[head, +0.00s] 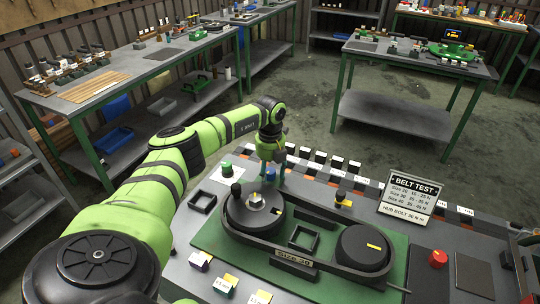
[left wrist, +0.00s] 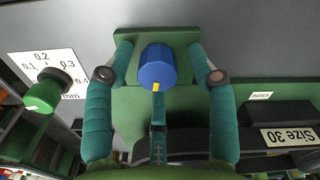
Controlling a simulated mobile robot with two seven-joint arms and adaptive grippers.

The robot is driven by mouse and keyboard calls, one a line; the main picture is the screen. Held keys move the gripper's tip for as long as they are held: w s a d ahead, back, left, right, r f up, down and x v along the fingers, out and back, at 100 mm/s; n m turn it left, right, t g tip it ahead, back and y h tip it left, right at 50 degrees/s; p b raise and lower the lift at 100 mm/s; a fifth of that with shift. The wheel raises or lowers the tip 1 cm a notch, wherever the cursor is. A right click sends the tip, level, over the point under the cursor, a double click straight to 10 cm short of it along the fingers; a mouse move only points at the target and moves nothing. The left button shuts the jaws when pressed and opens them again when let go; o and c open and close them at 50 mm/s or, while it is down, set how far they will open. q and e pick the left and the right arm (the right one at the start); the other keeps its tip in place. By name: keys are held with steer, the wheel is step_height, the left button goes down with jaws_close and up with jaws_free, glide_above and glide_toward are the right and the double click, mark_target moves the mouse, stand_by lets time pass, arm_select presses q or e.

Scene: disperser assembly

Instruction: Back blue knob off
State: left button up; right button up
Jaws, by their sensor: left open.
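The blue knob (left wrist: 157,72), with a yellow mark on its edge, stands on a green plate (left wrist: 125,46) in the left wrist view. My left gripper (left wrist: 158,76) is open, with one finger on each side of the knob and visible gaps between. In the head view my left gripper (head: 271,180) points down at the back edge of the belt rig's green base (head: 213,246). My right gripper is in neither view.
A green dial knob (head: 226,168) on a white scale card stands left of the gripper. Two dark pulleys with a belt (head: 305,242) lie in front. A BELT TEST sign (head: 410,195) and a red button (head: 437,259) are at right. Small blocks line the back edge.

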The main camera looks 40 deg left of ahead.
mark_target(270, 171)
arm_select(q)
step_height(270, 171, up, 12)
stand_by(0.5)
stand_by(0.4)
